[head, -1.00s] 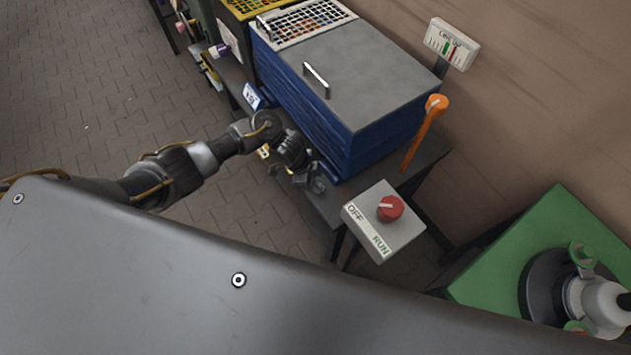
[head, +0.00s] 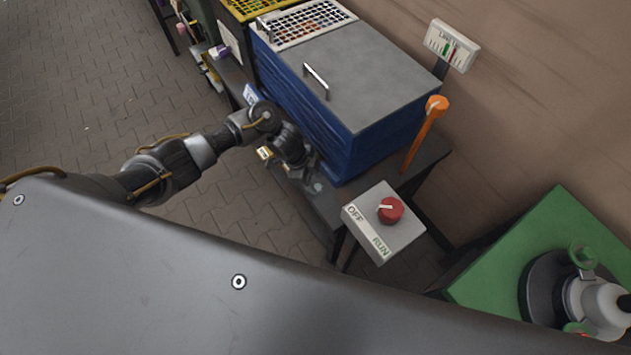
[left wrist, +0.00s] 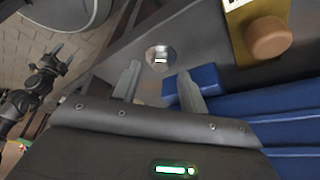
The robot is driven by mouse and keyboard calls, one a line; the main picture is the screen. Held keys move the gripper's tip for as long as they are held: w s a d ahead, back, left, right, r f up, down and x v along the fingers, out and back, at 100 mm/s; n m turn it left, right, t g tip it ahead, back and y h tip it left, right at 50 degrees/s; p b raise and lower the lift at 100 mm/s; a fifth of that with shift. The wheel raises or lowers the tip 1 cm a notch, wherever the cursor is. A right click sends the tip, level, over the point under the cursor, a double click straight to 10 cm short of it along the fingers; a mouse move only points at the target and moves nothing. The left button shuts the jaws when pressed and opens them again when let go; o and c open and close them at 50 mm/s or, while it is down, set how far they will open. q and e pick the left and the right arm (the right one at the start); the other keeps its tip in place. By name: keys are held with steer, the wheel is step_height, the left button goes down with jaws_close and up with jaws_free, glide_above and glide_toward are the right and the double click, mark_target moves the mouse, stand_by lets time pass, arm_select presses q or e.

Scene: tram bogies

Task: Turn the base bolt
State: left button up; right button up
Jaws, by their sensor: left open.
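The base bolt seems to be the round, shiny metal piece (left wrist: 160,57) on the grey bench surface in the left wrist view. A small pale spot (head: 318,187) near my gripper in the head view may be the same piece. My left gripper (left wrist: 158,74) is open and empty, its two fingers pointing towards the bolt. The bolt shows just beyond the fingertips, between them; I cannot tell the height gap. In the head view my left gripper (head: 309,172) is low beside the blue box. A dark arm with a small gripper (left wrist: 57,49), apparently my right, shows at the left wrist view's left.
The blue box (head: 350,152) with a grey lid stands close right of my gripper. An orange lever (head: 424,132) and an OFF/RUN switch box (head: 383,222) with a red knob are nearby. A brown knob (left wrist: 268,38) on a yellow plate is near the bolt.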

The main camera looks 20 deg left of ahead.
arm_select(q)
steer(key=v, duration=0.8)
steer(key=shift+r+p, duration=0.35)
steer(key=shift+p, duration=0.1)
